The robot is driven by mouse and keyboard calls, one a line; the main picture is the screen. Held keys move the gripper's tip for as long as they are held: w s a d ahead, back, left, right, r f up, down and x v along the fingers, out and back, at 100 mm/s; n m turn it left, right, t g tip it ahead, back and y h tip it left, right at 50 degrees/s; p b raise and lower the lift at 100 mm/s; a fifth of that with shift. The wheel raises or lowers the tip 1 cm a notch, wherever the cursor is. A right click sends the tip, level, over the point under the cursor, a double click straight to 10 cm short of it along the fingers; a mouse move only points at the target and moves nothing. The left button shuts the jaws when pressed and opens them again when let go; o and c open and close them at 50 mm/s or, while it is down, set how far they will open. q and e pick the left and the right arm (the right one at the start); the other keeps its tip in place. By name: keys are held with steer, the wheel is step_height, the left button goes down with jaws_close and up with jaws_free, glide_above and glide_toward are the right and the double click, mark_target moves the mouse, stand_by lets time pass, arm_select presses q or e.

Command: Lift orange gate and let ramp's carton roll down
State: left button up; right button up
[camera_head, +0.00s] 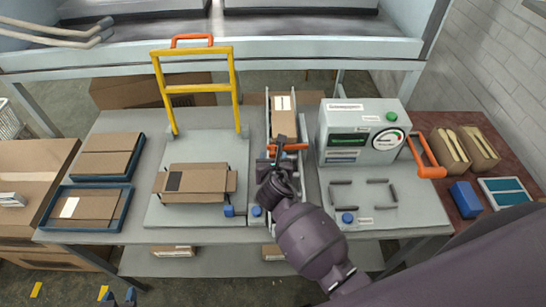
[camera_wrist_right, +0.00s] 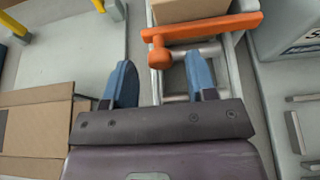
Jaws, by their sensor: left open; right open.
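The orange gate (camera_head: 292,147) is a bar across the roller ramp (camera_head: 303,185). A brown carton (camera_head: 283,118) with a white label sits on the ramp just behind the gate. My right gripper (camera_head: 277,152) is at the gate's left end. In the right wrist view, its blue fingers (camera_wrist_right: 161,75) are apart with nothing between them; the gate (camera_wrist_right: 215,35) and its round knob lie just beyond the fingertips, and the carton (camera_wrist_right: 190,8) shows behind. My left gripper (camera_head: 119,298) shows only as two separated blue tips at the bottom left edge, open and away from the table.
A scale-like plate with a flat carton (camera_head: 198,182) and a yellow frame (camera_head: 198,88) stands left of the ramp. A grey machine (camera_head: 362,132) with a dial and orange lever (camera_head: 427,160) stands right. Blue trays (camera_head: 108,157) hold cartons at far left.

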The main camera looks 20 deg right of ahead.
steer(key=shift+x, duration=0.85)
jaws_close()
